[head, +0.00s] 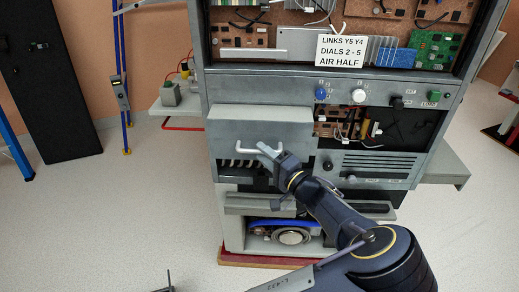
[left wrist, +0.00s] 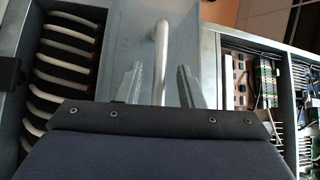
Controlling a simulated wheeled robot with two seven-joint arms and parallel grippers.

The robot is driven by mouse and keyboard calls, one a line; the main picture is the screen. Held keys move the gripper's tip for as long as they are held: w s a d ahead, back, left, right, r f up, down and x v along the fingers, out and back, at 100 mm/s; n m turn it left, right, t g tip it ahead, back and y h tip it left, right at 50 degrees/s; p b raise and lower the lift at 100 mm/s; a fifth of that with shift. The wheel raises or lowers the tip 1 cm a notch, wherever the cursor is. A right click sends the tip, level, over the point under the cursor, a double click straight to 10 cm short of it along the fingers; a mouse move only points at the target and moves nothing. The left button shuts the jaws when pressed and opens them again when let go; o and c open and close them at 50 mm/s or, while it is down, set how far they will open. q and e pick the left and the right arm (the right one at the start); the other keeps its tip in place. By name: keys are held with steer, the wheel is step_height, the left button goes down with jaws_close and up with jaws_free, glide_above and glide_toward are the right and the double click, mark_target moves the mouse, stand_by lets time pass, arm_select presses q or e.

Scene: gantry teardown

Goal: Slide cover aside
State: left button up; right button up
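The cover is a plain grey metal panel (head: 235,122) on the cabinet's front left, with a pale bar handle (head: 252,149). My left gripper (head: 268,151) is at the right part of this handle in the head view. In the left wrist view the handle (left wrist: 161,45) runs between the two fingers of my left gripper (left wrist: 160,88), with a gap on each side. The fingers are open and not closed on it. The cover (left wrist: 120,45) lies behind the handle. My right gripper does not show clearly in either view.
Right of the cover is an open bay (head: 350,127) with circuit boards and wires. A row of pale curved pipes (left wrist: 62,75) lies beside the cover in the left wrist view. A sign (head: 340,51) hangs above. A side shelf (head: 442,165) juts out at right.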

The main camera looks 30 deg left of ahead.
arm_select(q)
steer(key=shift+x, duration=1.15)
jaws_close()
